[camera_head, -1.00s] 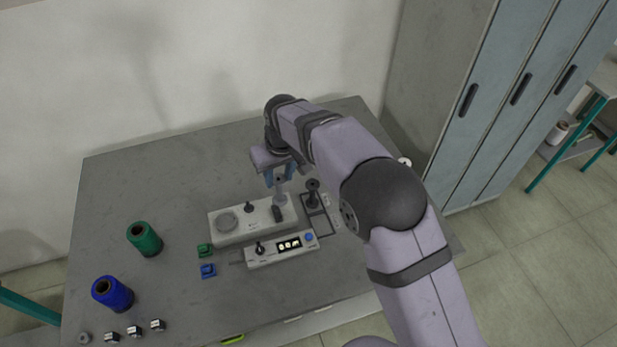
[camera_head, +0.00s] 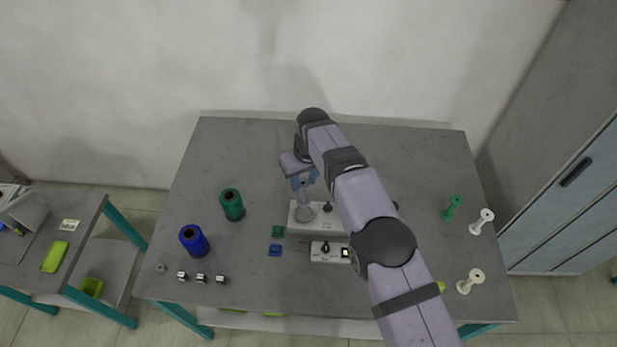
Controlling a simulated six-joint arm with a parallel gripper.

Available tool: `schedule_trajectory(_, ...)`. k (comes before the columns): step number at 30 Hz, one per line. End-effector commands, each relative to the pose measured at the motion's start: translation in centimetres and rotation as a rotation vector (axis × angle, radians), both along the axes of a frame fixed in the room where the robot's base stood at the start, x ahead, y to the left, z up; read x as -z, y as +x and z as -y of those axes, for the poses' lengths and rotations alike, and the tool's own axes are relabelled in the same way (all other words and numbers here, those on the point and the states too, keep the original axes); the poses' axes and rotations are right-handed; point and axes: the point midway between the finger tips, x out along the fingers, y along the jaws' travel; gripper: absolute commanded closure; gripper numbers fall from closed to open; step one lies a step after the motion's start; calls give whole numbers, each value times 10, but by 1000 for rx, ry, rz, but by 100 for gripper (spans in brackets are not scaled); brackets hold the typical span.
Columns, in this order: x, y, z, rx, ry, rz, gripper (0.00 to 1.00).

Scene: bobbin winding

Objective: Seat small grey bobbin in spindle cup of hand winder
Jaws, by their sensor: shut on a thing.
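My gripper (camera_head: 303,182) has blue fingers and is shut on the small grey bobbin (camera_head: 304,196), whose lower end shows beneath the fingers. The bobbin hangs over the left end of the hand winder (camera_head: 298,226), by its round grey disc (camera_head: 305,213). I cannot tell whether the bobbin touches the disc or is a little above it. The winder is a pale box with a dark knob (camera_head: 327,208) right of the disc. My arm covers the winder's right end, and I cannot make out the spindle cup.
A pale control box (camera_head: 324,253) lies in front of the winder. Green (camera_head: 232,205) and blue (camera_head: 193,240) thread cones stand left, with small metal pieces (camera_head: 201,278) in front. The table's (camera_head: 250,145) back left is clear.

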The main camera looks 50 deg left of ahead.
Motion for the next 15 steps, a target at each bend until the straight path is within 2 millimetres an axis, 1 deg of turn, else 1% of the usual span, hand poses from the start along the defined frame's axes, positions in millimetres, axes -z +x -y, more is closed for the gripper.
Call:
schedule_trajectory(7, 12, 0, 0, 1, 0, 0, 79)
schedule_trajectory(15, 33, 0, 1, 1, -1, 0, 79)
